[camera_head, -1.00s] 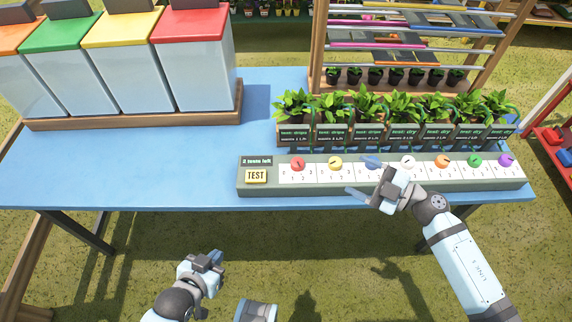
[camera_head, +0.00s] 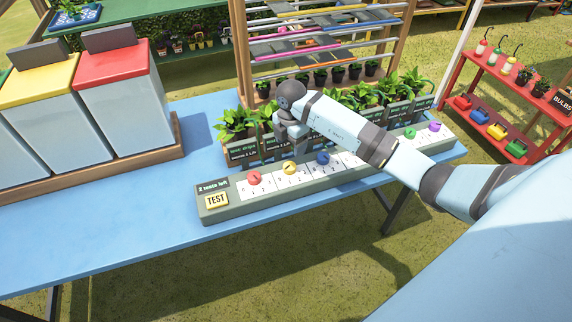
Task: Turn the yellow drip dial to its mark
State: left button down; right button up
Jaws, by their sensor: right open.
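The yellow dial (camera_head: 289,168) sits on its white scale plate, second from the left on the grey control strip (camera_head: 214,217). The red dial (camera_head: 253,178) is to its left and the blue dial (camera_head: 322,158) to its right. My right gripper (camera_head: 292,150) is open and points down, just above and behind the yellow dial in the picture. I cannot tell whether its fingers touch the dial. The yellow dial's pointer and mark are too small to read. My left gripper is out of view.
Potted plants with dark labels (camera_head: 243,152) stand right behind the strip; my right arm hides several, and some dials. Bins with yellow (camera_head: 40,80) and red lids (camera_head: 112,65) stand left. The blue table (camera_head: 110,235) is clear in front of them. A red shelf (camera_head: 500,90) stands right.

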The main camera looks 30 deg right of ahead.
aim_at(290, 165)
notch_tip(290, 165, down, 10)
jog(key=shift+a+r, duration=0.15)
jog(key=shift+r, duration=0.05)
jog(key=shift+c, duration=0.5)
jog(key=c, duration=0.8)
jog(key=shift+c, duration=0.2)
